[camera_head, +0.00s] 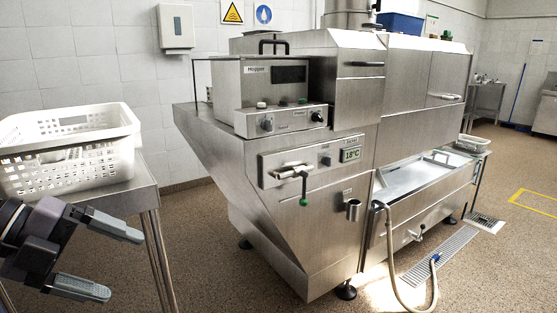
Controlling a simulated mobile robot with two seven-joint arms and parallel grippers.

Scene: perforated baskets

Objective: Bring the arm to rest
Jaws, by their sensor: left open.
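My left gripper (98,258) is at the lower left, with its two grey fingers spread apart and nothing between them. It is in front of the steel table's near side and lower than the basket in the picture. The white perforated basket (112,145) stands upright on the steel table (136,193) at the left. A gap shows between the fingertips and the basket. My right gripper does not show.
A large steel machine (300,215) with a control panel and a green-tipped lever (303,190) fills the middle. A hose (388,250) hangs down its right side to the floor. Brown floor (195,215) is free between the table and the machine.

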